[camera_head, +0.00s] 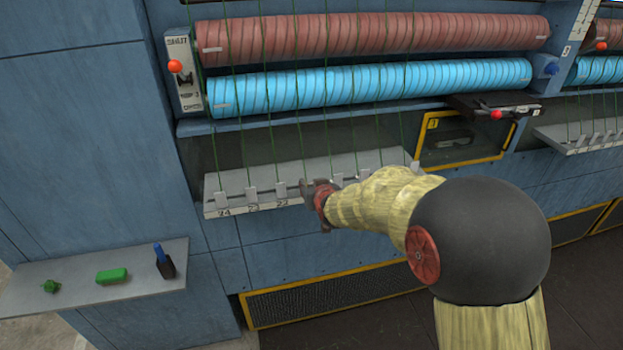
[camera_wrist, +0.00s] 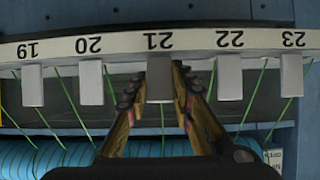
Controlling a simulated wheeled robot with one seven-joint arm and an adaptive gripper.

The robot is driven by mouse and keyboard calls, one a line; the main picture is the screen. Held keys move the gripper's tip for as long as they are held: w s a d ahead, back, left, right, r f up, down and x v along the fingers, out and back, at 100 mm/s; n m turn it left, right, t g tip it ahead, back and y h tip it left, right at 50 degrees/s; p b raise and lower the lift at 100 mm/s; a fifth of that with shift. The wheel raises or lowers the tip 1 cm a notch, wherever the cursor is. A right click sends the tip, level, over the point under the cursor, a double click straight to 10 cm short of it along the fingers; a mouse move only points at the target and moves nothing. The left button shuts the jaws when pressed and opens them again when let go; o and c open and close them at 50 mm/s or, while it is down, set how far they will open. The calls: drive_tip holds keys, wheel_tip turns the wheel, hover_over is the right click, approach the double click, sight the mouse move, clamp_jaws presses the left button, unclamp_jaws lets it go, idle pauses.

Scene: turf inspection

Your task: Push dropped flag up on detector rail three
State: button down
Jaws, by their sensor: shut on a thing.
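The detector rail (camera_head: 265,200) is a pale ledge with numbered labels and a row of small grey flags, with green yarns running up from it. In the wrist view the rail (camera_wrist: 120,46) appears upside down, with labels 19 to 23. My gripper (camera_wrist: 158,88) is shut on the grey flag at label 21 (camera_wrist: 160,76), one finger on each side. The flags at 20 (camera_wrist: 91,82) and 22 (camera_wrist: 229,77) hang free beside it at about the same level. In the head view my gripper (camera_head: 318,193) hides this flag.
A red roll (camera_head: 370,36) and a blue roll (camera_head: 370,86) lie above the rail. A shelf (camera_head: 60,290) at lower left holds a green block (camera_head: 112,276), a small green piece (camera_head: 50,286) and a blue-topped item (camera_head: 163,262). A yellow-framed window (camera_head: 465,140) is right of the rail.

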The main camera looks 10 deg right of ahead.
drive_tip(key=shift+w+r+g+p, duration=0.3)
drive_tip(key=shift+w+g+p, duration=0.2)
drive_tip(key=shift+g+p, duration=0.65)
drive_tip(key=shift+w+f+g+p, duration=0.2)
drive_tip(key=shift+g+p, duration=0.65)
drive_tip(key=shift+p, duration=0.1)
drive_tip(key=c, duration=1.6)
unclamp_jaws()
drive_tip(key=shift+c, duration=0.2)
drive_tip(key=shift+o, duration=0.5)
drive_tip(key=v, duration=1.2)
